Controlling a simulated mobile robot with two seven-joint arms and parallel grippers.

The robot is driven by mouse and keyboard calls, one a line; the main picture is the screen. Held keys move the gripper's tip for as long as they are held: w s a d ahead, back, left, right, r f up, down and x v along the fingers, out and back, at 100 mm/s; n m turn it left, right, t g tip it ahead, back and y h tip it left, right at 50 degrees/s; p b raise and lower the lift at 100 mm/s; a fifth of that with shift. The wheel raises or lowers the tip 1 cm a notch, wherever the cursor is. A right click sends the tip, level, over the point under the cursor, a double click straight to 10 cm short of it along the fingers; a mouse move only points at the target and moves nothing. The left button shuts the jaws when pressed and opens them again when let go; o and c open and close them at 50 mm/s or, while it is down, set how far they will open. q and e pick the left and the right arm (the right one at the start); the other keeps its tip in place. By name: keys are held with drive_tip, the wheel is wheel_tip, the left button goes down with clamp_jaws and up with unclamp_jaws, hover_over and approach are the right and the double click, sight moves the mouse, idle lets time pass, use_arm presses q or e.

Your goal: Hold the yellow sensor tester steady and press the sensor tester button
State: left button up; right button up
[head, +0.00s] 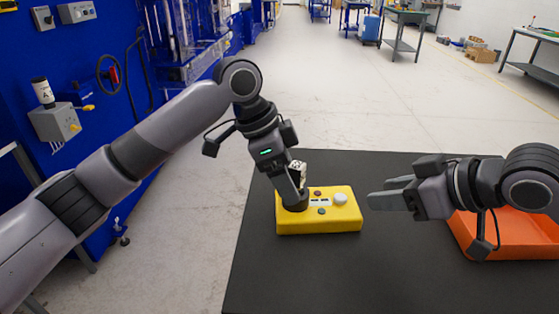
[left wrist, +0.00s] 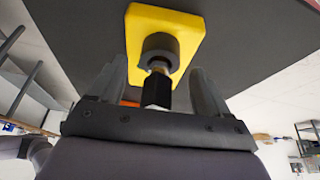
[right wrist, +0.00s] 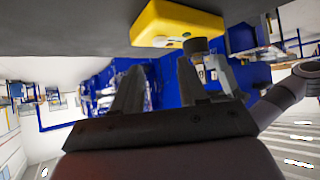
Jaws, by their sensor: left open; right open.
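The yellow sensor tester (head: 345,219) lies on the black table and also shows in the left wrist view (left wrist: 140,22) and right wrist view (right wrist: 165,22). Its top has a white round knob (head: 341,199), a small red button (head: 317,193) and a small dark button (head: 322,211). A dark cylindrical part with a metal neck and black body (left wrist: 157,92) stands on its left end. My left gripper (head: 296,190) points down there, open, with one finger on each side of this part. My right gripper (head: 385,192) is open and empty, to the right of the tester, pointing left.
An orange tray (head: 510,243) sits on the right of the black table (head: 300,280), partly behind my right arm. The table in front of the tester is clear. Blue equipment panels (head: 90,60) stand at the left. Workbenches are far back.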

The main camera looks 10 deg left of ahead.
sight(317, 204)
use_arm(q)
drive_tip(key=shift+x, duration=1.65)
clamp_jaws()
use_arm(e)
clamp_jaws()
use_arm(q)
drive_tip(key=shift+r, duration=0.1)
